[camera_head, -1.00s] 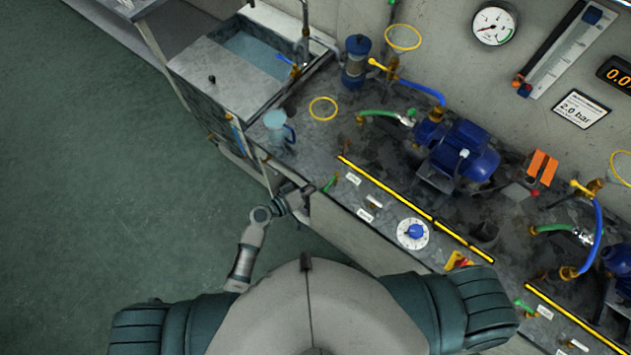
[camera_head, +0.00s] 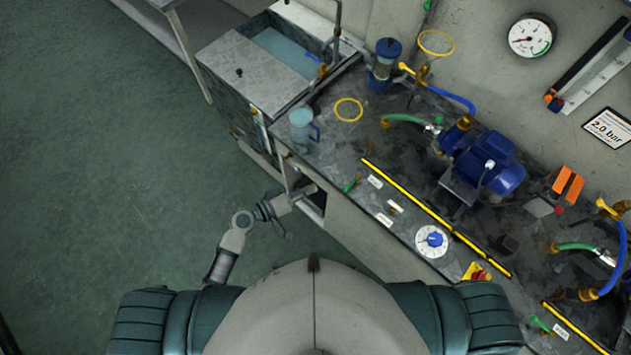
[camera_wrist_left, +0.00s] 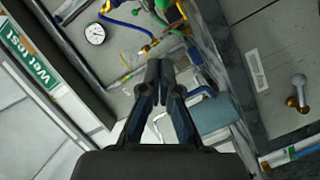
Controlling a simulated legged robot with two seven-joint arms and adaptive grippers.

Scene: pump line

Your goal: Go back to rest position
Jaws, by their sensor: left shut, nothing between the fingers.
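My left arm comes in at the lower left in the head view. Its gripper (camera_head: 308,190) is by the front face of the workbench, just below the counter's edge, left of the green-handled valve (camera_head: 352,184). I cannot tell whether it touches the bench. In the left wrist view the gripper's two dark fingers (camera_wrist_left: 160,72) are together with nothing between them. My right gripper is not in view.
The workbench (camera_head: 345,135) carries a blue pump (camera_head: 487,160), a dial (camera_head: 431,241), a clear jug (camera_head: 302,125) and hoses. A sink (camera_head: 285,53) is at its left end. The floor (camera_head: 110,170) to the left is clear.

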